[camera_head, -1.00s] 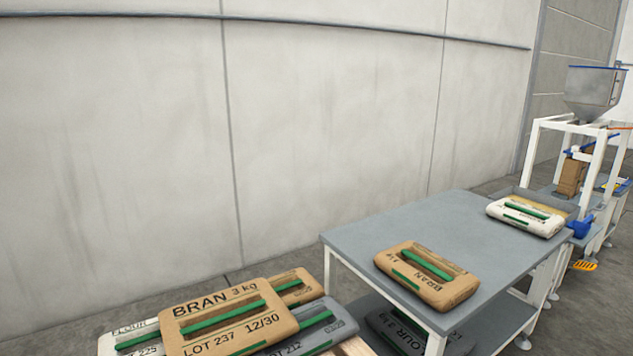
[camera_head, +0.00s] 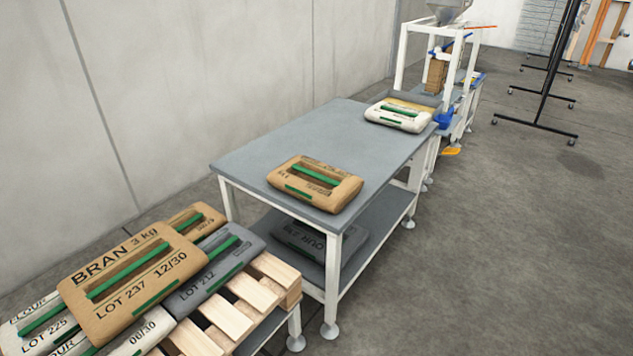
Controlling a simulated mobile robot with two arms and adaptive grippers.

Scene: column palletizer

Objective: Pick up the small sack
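Several small sacks are in view, and I cannot tell which one the task means. A brown bran sack (camera_head: 315,183) with a green strip lies flat near the front edge of the grey table (camera_head: 290,135). A white sack (camera_head: 398,116) with a green strip lies at the table's far end. A large-lettered brown BRAN 3 kg sack (camera_head: 132,280) lies on top of other sacks on the pallet at lower left. A dark grey sack (camera_head: 318,240) lies on the table's lower shelf, partly hidden by the tabletop. Neither of my grippers is in view.
The wooden pallet (camera_head: 225,318) at lower left holds a grey sack (camera_head: 213,270) and several white and brown sacks. A filling machine with a white frame (camera_head: 403,60) stands beyond the table. Black wheeled stands (camera_head: 545,95) are at far right. The floor right of the table is clear.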

